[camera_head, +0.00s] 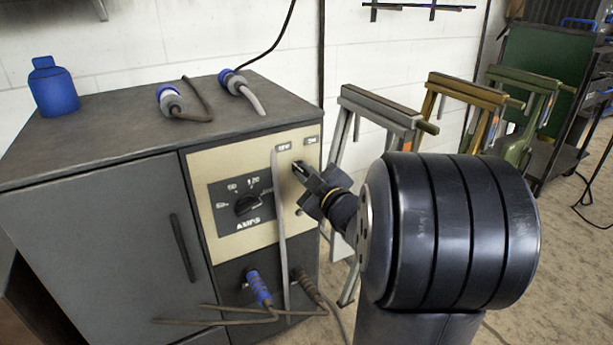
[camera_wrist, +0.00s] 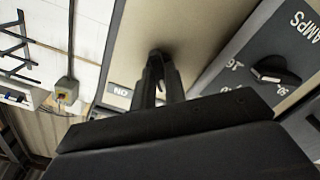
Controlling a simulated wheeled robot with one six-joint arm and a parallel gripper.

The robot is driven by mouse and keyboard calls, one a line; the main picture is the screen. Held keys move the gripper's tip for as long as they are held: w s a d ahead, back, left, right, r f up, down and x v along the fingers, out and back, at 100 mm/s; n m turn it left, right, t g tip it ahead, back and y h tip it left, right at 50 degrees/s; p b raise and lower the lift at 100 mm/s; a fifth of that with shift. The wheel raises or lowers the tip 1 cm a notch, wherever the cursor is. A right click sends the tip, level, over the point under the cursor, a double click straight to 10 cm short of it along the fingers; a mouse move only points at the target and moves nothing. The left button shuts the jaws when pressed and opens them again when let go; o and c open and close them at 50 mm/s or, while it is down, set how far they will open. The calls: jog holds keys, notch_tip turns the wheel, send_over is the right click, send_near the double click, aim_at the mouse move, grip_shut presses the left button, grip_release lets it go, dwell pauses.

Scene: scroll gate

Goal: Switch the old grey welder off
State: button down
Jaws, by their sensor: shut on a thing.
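The old grey welder (camera_head: 95,225) is a dark grey cabinet with a cream control panel (camera_head: 230,165). The panel has an OFF label (camera_head: 283,147), an ON label (camera_head: 312,140) and a black AMPS dial (camera_head: 246,204). My gripper (camera_head: 299,170) is at the upper right of the panel, just below the two labels. In the wrist view its fingers (camera_wrist: 160,82) are shut at a dark switch part on the panel, beside the ON label (camera_wrist: 121,91). The fingers hide most of the switch, so I cannot tell its exact position.
A blue bottle (camera_head: 54,87) and cable plugs (camera_head: 240,90) lie or stand on the welder's top. Cables with a blue plug (camera_head: 258,287) come out below. Trestles (camera_head: 375,110) stand close to the right.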

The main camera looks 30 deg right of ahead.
jog(key=c, duration=1.5)
grip_release()
jog(key=shift+o, duration=0.2)
jog(key=s+p, duration=0.3)
jog(key=s, duration=0.7)
jog(key=shift+s+d, duration=0.2)
jog(key=shift+s, duration=0.2)
